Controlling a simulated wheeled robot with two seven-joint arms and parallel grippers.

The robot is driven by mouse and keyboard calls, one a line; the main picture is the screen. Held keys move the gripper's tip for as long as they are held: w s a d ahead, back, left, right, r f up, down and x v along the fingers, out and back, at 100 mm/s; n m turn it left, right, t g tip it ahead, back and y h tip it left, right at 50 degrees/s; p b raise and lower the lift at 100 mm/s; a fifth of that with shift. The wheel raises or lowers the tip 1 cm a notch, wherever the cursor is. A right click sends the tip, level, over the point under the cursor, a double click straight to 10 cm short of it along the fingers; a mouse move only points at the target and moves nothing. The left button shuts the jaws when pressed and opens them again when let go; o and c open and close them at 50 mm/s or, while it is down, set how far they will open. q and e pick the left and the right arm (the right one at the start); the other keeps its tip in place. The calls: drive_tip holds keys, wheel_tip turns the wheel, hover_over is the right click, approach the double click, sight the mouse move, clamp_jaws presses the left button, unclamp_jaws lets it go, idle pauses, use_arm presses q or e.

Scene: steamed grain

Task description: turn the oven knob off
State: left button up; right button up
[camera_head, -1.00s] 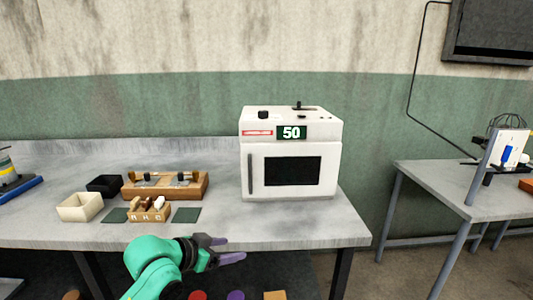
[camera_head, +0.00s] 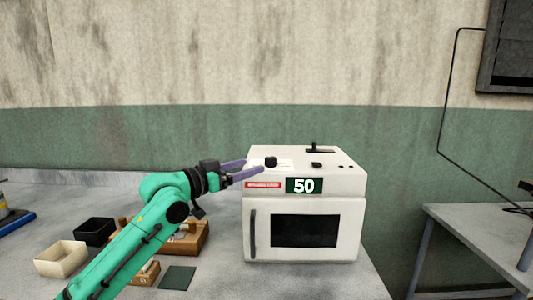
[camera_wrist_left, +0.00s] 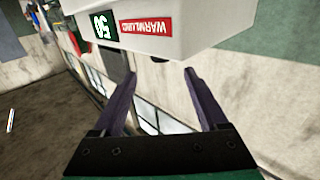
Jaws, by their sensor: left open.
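The white oven (camera_head: 304,232) stands on the grey table, its door shut and its display reading 50. A round black knob (camera_head: 271,161) sits on its top near the front left. My left gripper (camera_head: 252,168) is open, its purple fingers pointing right at the height of the oven top. In the head view the fingertips appear just left of the knob; whether they touch it I cannot tell. In the left wrist view the oven (camera_wrist_left: 225,18) is upside down beyond the open, empty left gripper (camera_wrist_left: 160,72). My right gripper is not in view.
A slider (camera_head: 319,148) and a small black control (camera_head: 316,164) are also on the oven top. A cream box (camera_head: 62,259), a black box (camera_head: 94,231) and a wooden rack (camera_head: 198,243) stand left of the oven, partly behind my arm.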

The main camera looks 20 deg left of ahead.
sight(266, 162)
use_arm(q)
drive_tip(key=p+x, duration=0.1)
drive_tip(key=x, duration=0.6)
drive_tip(key=shift+a+f+p, duration=0.1)
drive_tip(key=shift+a+p, duration=0.05)
drive_tip(key=shift+p, duration=0.2)
drive_tip(key=shift+w+d, duration=0.3)
drive_tip(key=shift+w, duration=0.05)
drive_tip(key=shift+f, duration=0.1)
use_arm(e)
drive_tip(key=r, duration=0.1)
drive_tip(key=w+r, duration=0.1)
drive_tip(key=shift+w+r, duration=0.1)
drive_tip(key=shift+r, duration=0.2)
use_arm(q)
clamp_jaws()
